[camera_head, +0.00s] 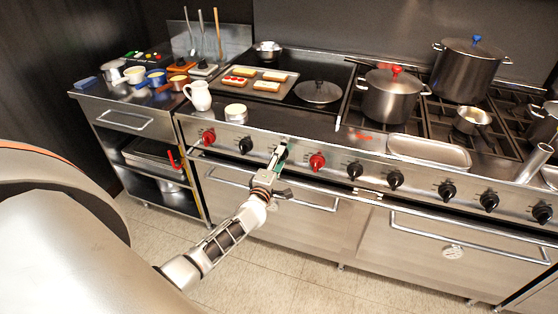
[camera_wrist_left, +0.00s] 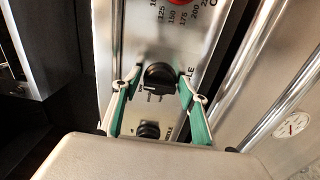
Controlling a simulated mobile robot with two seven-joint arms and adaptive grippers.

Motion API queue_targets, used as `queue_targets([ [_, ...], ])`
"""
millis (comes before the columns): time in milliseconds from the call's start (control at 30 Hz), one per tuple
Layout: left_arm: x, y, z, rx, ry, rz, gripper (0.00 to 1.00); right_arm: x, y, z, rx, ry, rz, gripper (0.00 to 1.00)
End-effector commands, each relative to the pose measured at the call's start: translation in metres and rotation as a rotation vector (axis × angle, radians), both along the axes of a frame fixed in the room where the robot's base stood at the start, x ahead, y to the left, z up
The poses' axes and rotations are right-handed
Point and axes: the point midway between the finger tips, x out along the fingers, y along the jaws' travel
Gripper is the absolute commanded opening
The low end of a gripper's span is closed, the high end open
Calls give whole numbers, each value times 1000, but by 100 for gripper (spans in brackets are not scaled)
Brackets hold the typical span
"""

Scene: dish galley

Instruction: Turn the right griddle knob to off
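The right griddle knob (camera_wrist_left: 160,75) is black and sits on the steel front panel, in the middle of the left wrist view. In the head view my left gripper hides most or all of it. My left gripper (camera_head: 281,151) is at the panel, between a black knob (camera_head: 246,145) and a red knob (camera_head: 317,161). In the left wrist view its green fingers (camera_wrist_left: 159,76) are open, one on each side of the right griddle knob. I cannot tell whether they touch it. My right gripper is not in view.
Another black knob (camera_wrist_left: 148,130) is close by, below in the left wrist view. An oven door handle (camera_head: 265,191) runs below the panel. A white jug (camera_head: 199,96), a tray with toasts (camera_head: 290,92) and a pot (camera_head: 390,97) stand on the range top.

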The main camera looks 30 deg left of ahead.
Motion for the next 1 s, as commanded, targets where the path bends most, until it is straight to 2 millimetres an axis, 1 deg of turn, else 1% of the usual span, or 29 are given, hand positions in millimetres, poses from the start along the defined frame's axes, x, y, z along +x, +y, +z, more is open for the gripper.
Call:
queue_targets([
  [333,-1,0,-1,-2,1,0,51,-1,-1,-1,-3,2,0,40],
  [467,-7,-2,-1,-3,0,0,51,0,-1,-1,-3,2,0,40],
  [567,-19,-5,-2,-7,2,0,51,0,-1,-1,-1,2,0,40],
  [900,-83,-20,-1,-3,1,0,51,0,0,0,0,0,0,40],
  [1000,-98,-23,-1,-2,1,0,51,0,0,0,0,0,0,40],
])
